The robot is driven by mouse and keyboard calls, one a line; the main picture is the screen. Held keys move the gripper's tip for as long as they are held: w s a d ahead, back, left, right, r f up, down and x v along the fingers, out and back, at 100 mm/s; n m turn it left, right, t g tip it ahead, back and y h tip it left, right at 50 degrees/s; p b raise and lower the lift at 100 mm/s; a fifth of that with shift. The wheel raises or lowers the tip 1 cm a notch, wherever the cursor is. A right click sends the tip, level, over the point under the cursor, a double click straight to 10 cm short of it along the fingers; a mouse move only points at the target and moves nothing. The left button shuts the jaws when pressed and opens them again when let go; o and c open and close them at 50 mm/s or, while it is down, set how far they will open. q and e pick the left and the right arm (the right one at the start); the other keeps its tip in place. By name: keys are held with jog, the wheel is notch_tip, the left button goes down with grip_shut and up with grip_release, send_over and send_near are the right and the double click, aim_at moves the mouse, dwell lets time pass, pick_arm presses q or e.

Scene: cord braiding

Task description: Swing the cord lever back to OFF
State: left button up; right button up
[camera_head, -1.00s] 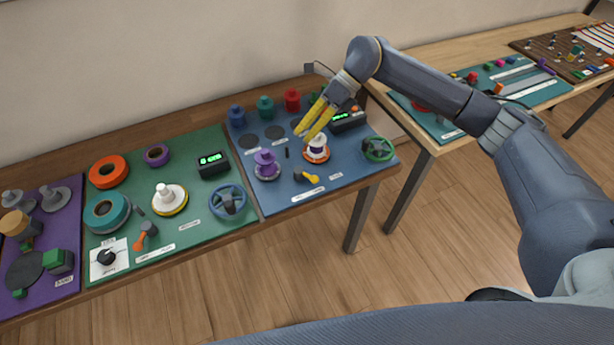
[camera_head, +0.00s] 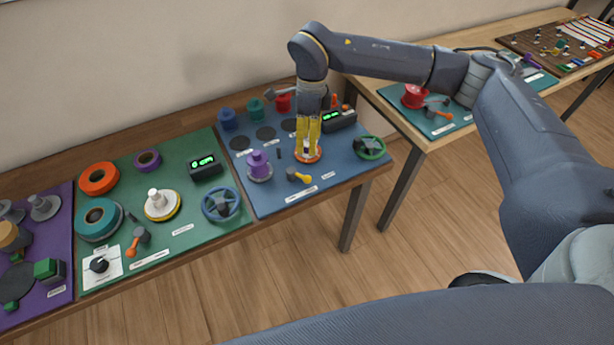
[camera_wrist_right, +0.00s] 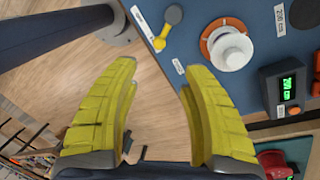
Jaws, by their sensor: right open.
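A small lever (camera_head: 299,176) with a grey pivot and a yellow handle sits near the front edge of the blue board (camera_head: 240,192). Its handle points right in the head view. The lever also shows at the top of the right wrist view (camera_wrist_right: 162,35). My right gripper (camera_head: 308,152) points down with yellow fingers over the white spool on its orange ring, behind and right of the lever. In the wrist view its fingers (camera_wrist_right: 158,72) are wide apart with nothing between them. The lever's labels are too small to read. My left gripper is out of view.
A purple spool (camera_head: 258,166) stands left of the lever and a green handwheel (camera_head: 369,148) to the right. A display box (camera_head: 339,118) is behind. A green board (camera_head: 180,258) carries a second, orange-handled lever (camera_head: 137,240). Open floor lies before the table.

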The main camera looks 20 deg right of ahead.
aim_at(307, 176)
jog(key=f, duration=0.4)
jog(key=s+f, duration=0.1)
jog(key=f, duration=0.3)
jog(key=s+a+f, duration=0.1)
jog(key=f, duration=0.3)
jog(key=shift+f, duration=0.25)
jog(key=shift+c, duration=0.3)
